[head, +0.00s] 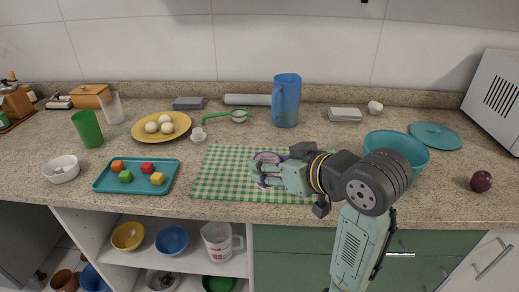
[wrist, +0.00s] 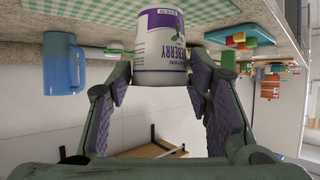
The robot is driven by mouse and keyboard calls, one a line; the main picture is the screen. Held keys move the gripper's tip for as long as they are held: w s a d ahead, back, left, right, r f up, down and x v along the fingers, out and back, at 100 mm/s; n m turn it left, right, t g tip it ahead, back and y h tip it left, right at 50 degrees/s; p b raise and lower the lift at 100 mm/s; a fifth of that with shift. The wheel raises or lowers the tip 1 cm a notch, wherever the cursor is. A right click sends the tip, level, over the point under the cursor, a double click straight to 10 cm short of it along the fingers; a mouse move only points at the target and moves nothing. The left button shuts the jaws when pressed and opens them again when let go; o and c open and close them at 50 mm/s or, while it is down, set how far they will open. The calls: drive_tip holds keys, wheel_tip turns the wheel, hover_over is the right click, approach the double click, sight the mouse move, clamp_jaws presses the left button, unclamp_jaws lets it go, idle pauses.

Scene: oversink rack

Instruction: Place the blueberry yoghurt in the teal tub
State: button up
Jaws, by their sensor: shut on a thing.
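The blueberry yoghurt (wrist: 160,45) is a white and purple pot with partly visible lettering, large between my fingers in the wrist view. In the head view the yoghurt (head: 268,157) shows only in part behind my gripper (head: 268,174), over the green checked cloth. My gripper (wrist: 160,78) is shut on the yoghurt, with one purple pad on each side. I cannot tell whether the pot touches the cloth. The teal tub (head: 397,146) is a round open bowl right of my gripper, partly hidden by my arm.
A teal lid (head: 435,136) lies right of the tub, and a plum (head: 481,181) near the front right. A blue jug (head: 286,100) stands behind the checked cloth (head: 222,172). A teal tray (head: 137,177) with coloured cubes lies left. A white appliance (head: 495,98) stands far right.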

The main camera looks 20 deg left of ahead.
drive_tip(key=shift+w+a+f+p, duration=0.55)
drive_tip(key=shift+w+a+f, duration=0.4)
drive_tip(key=shift+w, duration=0.6)
drive_tip(key=shift+w+a+f+p, duration=0.6)
drive_tip(key=shift+w+a, duration=0.55)
drive_tip(key=shift+w, duration=0.35)
drive_tip(key=shift+w+a+f+p, duration=0.45)
drive_tip(key=shift+w+a+f, duration=0.5)
drive_tip(key=shift+w, duration=0.6)
drive_tip(key=shift+a+r, duration=0.1)
drive_tip(key=o, duration=1.2)
drive_tip(key=shift+f, duration=0.2)
drive_tip(key=shift+r, duration=0.1)
